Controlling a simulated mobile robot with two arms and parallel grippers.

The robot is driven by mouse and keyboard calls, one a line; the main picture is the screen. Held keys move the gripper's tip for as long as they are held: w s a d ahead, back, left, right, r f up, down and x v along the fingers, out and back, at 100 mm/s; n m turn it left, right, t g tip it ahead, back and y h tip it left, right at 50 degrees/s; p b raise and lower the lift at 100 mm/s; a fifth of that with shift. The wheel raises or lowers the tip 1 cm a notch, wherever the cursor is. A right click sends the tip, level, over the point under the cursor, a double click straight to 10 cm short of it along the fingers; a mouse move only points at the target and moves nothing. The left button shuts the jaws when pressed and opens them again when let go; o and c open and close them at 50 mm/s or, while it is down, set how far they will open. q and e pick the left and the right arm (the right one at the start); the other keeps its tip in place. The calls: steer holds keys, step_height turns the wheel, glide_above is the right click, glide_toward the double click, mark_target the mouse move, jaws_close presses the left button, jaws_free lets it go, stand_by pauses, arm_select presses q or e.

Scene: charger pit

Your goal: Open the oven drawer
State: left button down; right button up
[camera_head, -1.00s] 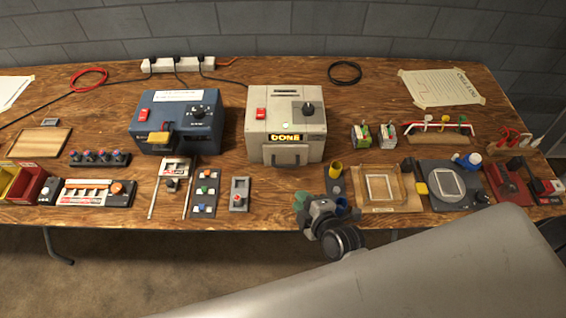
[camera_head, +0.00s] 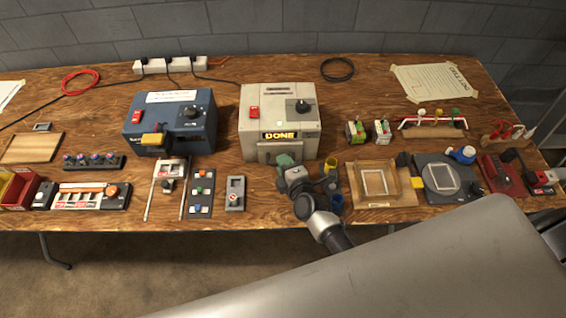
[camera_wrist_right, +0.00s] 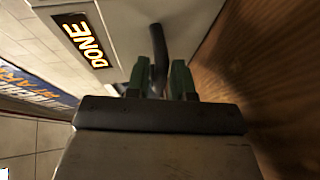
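The oven is a beige box (camera_head: 250,108) at the middle of the bench, with a lit DONE display. Its drawer front, with a dark handle, is low on the front and looks closed. My right gripper (camera_head: 287,160) is at the drawer handle, covering part of it in the head view. In the right wrist view, the dark handle (camera_wrist_right: 157,50) shows between the green fingers of my right gripper (camera_wrist_right: 160,82). The fingers stand apart on either side of the handle; whether they touch it is hard to see. My left gripper is not in view.
A blue box (camera_head: 172,122) stands left of the oven. Yellow and blue cups (camera_head: 332,172) stand close to the right of my gripper. A wooden tray with a frame (camera_head: 372,185) lies further right. A small switch box (camera_head: 235,193) lies in front of the oven.

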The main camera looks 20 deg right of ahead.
steer(key=shift+w+f, duration=0.1)
steer(key=shift+w, duration=0.3)
steer(key=shift+c, duration=0.4)
jaws_close()
steer(key=s+a+p, duration=0.1)
steer(key=s+p, duration=0.1)
steer(key=s, duration=0.2)
steer(key=s+a+p, duration=0.1)
steer(key=s+p, duration=0.1)
steer(key=s, duration=0.3)
steer(key=s+a+p, duration=0.2)
steer(key=s, duration=0.3)
steer(key=shift+s+a, duration=0.1)
steer(key=shift+o, duration=0.4)
jaws_free()
